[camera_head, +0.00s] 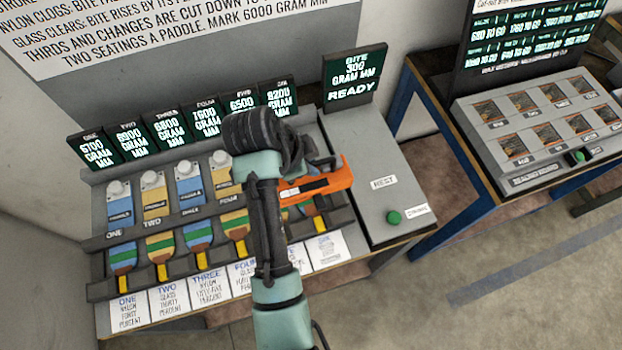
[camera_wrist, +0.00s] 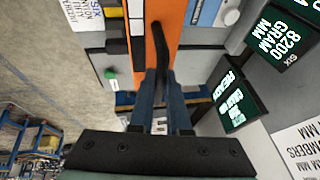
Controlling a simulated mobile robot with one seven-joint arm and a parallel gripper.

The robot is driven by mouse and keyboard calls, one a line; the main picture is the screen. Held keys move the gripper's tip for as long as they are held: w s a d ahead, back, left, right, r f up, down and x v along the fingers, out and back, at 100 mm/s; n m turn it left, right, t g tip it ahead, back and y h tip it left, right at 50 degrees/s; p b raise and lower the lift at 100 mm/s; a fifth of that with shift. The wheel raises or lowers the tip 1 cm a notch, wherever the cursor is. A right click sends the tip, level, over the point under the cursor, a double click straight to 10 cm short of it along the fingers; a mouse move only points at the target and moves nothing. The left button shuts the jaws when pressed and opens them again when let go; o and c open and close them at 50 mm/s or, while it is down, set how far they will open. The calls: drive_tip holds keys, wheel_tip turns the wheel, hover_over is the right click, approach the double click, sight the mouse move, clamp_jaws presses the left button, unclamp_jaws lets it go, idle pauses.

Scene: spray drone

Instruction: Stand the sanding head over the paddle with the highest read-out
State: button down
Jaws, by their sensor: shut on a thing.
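My gripper (camera_wrist: 160,78) is shut on an orange sanding head (camera_wrist: 143,35), seen also in the head view (camera_head: 328,180), above the right end of the paddle rack. I cannot tell whether it touches anything below. Read-outs show one 6700 (camera_head: 95,151), two 6900 (camera_head: 135,140), three 6800 (camera_head: 170,128), four 7600 (camera_head: 205,118), five 6500 (camera_head: 241,104) and six 8200 (camera_head: 278,97), the highest. Paddles one (camera_head: 119,210), two (camera_head: 154,205), three (camera_head: 189,190) and four (camera_head: 226,200) are plain; my arm and the sanding head largely hide five and six.
Right of the rack is a grey box top with a REST label (camera_head: 383,182) and a green button (camera_head: 393,217). Its screen (camera_head: 354,80) reads "BITE 300 GRAM MM READY". A second bench (camera_head: 535,125) with a sample panel stands farther right.

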sight(310, 186)
wheel_tip(310, 186, down, 5)
drive_tip(key=shift+r+p, duration=0.1)
drive_tip(key=shift+p, duration=0.4)
drive_tip(key=shift+f+p, duration=0.3)
drive_tip(key=shift+f, duration=2.15)
drive_tip(key=c, duration=0.9)
unclamp_jaws()
drive_tip(key=shift+s+f, duration=0.1)
